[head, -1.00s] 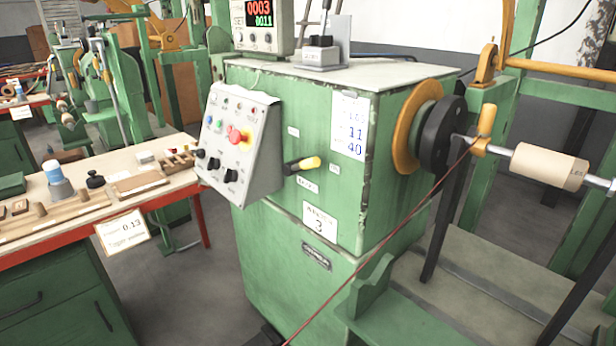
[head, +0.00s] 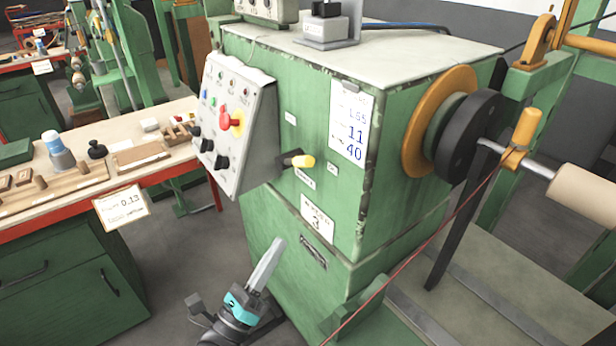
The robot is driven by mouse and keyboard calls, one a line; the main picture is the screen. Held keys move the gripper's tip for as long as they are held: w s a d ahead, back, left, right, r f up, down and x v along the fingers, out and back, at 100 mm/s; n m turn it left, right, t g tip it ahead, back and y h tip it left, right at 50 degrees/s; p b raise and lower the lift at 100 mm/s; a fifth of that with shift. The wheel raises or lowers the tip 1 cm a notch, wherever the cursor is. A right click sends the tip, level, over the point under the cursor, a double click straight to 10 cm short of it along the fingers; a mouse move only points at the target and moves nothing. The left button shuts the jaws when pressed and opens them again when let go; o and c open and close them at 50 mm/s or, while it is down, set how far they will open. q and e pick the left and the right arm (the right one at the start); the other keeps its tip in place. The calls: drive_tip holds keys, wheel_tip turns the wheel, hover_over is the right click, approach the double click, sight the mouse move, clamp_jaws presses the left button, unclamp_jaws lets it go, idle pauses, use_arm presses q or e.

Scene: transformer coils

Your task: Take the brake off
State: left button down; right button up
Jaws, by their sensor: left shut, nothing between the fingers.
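The grip points to the right. My left gripper (head: 268,262) is at the bottom centre, in front of the machine's lower body, below and left of the lever and apart from it. Its fingers are together, point upward and hold nothing. My right gripper is not in view.
A sloped control panel (head: 232,125) with a red knob juts out left of the lever. A red wire (head: 415,250) runs diagonally across the front right to the winding shaft. A workbench (head: 95,180) with wooden parts stands left. Floor between bench and machine is clear.

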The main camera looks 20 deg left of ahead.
use_arm(q)
drive_tip(key=shift+s+r+h, duration=0.1)
drive_tip(key=shift+r+h, duration=0.05)
drive_tip(key=shift+h, duration=0.15)
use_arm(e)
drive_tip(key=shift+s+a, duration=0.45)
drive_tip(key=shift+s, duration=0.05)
use_arm(q)
approach(301, 159)
drive_tip(key=w+d+f, duration=0.3)
drive_tip(key=d, duration=0.1)
drive_tip(key=w+r, duration=0.1)
drive_tip(key=w+r+p, duration=0.1)
drive_tip(key=r, duration=0.1)
drive_tip(key=shift+w+a+r+p, duration=0.35)
drive_tip(key=shift+w, duration=0.05)
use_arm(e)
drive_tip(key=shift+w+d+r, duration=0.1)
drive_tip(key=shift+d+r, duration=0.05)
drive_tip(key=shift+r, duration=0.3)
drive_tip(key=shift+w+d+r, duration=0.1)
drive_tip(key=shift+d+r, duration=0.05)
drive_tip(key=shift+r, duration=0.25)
use_arm(q)
drive_tip(key=shift+r+n+y+p, duration=0.35)
drive_tip(key=shift+n+y+p, duration=0.15)
drive_tip(key=shift+p, duration=0.1)
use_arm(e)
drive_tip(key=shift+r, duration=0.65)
